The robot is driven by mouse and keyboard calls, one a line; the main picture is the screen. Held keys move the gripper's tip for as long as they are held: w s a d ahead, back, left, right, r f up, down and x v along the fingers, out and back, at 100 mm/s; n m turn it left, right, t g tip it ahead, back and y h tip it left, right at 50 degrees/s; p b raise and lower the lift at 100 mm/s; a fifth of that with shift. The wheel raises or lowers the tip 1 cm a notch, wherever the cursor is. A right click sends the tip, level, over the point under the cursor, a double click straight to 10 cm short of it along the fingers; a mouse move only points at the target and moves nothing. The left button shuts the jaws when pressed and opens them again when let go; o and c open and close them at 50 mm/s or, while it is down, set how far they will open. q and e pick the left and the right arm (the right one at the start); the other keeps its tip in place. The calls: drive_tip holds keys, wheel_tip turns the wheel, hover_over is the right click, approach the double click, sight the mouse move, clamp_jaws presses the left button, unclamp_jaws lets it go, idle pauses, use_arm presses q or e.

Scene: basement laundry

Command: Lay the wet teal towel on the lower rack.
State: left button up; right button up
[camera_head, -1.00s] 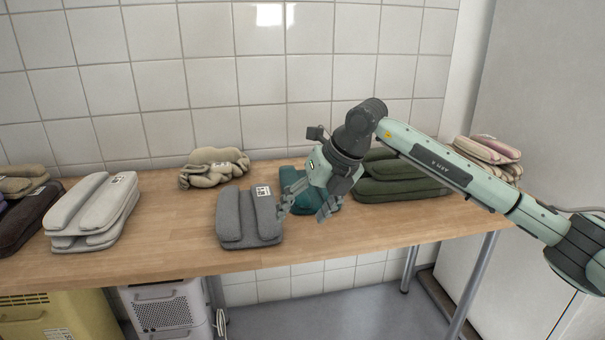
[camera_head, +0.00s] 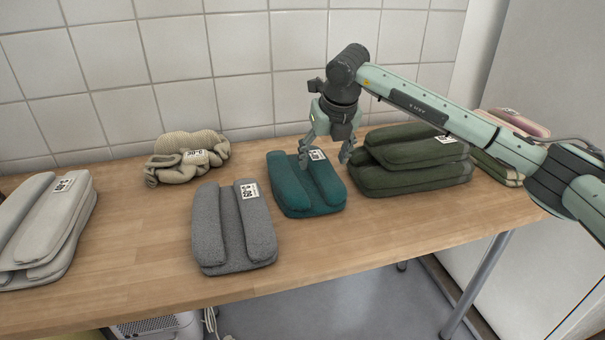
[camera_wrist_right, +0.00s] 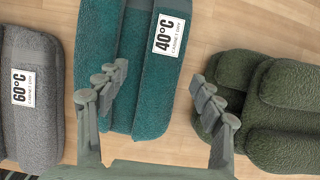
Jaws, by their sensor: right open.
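The teal towel (camera_head: 292,192) lies folded on the wooden table, between a grey towel and a dark green stack. It carries a white label reading 40°C, which shows in the right wrist view on the teal towel (camera_wrist_right: 140,60). My right gripper (camera_head: 325,160) is open and empty above the teal towel's right part, fingers pointing down. In the right wrist view my right gripper (camera_wrist_right: 158,100) has its fingers spread apart, over the teal towel and the gap beside the green stack. My left gripper is not in view. No rack is visible.
The grey towel (camera_head: 231,225), labelled 60°C, lies close on the left, and the green stack (camera_head: 412,160) close on the right. A rumpled beige towel (camera_head: 186,157) and a pale grey stack (camera_head: 45,230) lie further left. The table's front (camera_head: 330,260) is clear.

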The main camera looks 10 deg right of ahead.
sight(322, 165)
drive_tip(key=shift+x, duration=1.55)
drive_tip(key=shift+w+d, duration=0.1)
drive_tip(key=shift+d, duration=0.05)
drive_tip(key=shift+c, duration=0.4)
drive_tip(key=shift+r, duration=0.1)
clamp_jaws()
